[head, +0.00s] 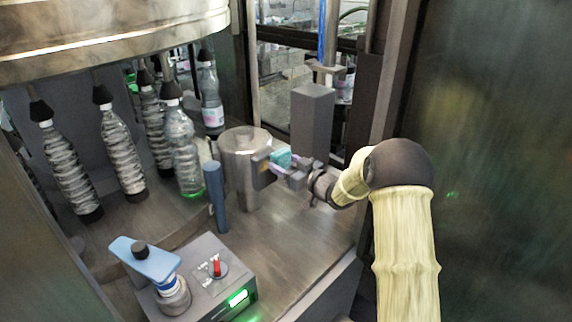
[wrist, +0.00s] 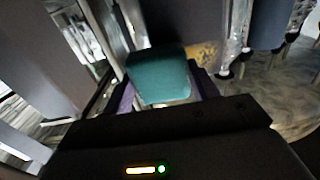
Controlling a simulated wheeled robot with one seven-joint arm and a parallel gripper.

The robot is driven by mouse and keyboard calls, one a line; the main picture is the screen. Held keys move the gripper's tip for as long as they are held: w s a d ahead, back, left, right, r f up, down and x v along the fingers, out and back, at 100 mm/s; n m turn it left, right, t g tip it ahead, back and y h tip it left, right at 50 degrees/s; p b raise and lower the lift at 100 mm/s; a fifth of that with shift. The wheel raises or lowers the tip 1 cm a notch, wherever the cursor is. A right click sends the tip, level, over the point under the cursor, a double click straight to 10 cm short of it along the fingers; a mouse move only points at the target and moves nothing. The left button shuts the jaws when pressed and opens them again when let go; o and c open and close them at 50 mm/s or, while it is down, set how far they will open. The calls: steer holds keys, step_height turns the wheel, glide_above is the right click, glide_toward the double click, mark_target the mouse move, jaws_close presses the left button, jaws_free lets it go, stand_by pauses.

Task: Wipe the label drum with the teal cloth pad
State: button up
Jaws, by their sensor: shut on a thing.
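The label drum (head: 240,160) is a metal cylinder standing upright on the machine deck, with a small orange-brown patch on its right side. My gripper (head: 272,168) is at the right side of the drum, shut on the teal cloth pad (head: 281,157). The pad also shows in the wrist view (wrist: 158,76), between the purple fingers. In the wrist view the drum's surface (wrist: 198,22) with a yellowish patch lies just beyond the pad. I cannot tell whether the pad touches the drum.
A blue-grey post (head: 216,195) stands left of the drum and a grey block column (head: 311,120) behind it. Several clear bottles (head: 182,150) hang at the left. A control box (head: 205,275) with a red switch and a blue-handled device (head: 147,262) sit in front. The deck right of the box is clear.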

mark_target(258, 168)
steer(key=shift+a, duration=0.1)
steer(key=s+a+b, duration=0.2)
steer(key=shift+s+a, duration=0.15)
steer(key=shift+s, duration=0.25)
steer(key=shift+s+a+b, duration=0.95)
steer(key=shift+s+a, duration=0.3)
steer(key=shift+a, duration=0.2)
steer(key=shift+d, duration=0.1)
steer(key=shift+w+d+p, duration=0.3)
steer(key=shift+w+d, duration=0.95)
steer(key=shift+w, duration=0.1)
